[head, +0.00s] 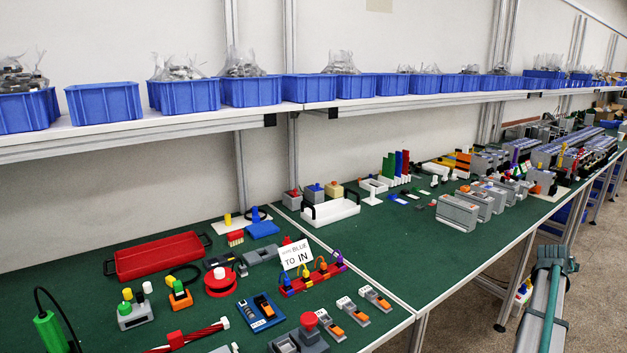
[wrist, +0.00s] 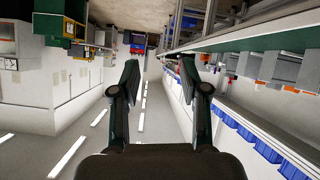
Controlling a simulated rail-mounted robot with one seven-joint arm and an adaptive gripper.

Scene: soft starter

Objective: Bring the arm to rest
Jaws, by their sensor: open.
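My gripper (wrist: 160,82) shows in the wrist view with its two dark fingers spread apart. Nothing is between them. They point along an open aisle, and the picture is upside down, with the floor at the top. The fingers touch nothing that I can see.
A green-topped workbench (head: 400,255) carries many small parts, a red tray (head: 158,256) and a white tray (head: 330,211). A shelf (head: 180,124) with blue bins (head: 104,102) runs above it. The floor (head: 590,230) at the right is mostly clear.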

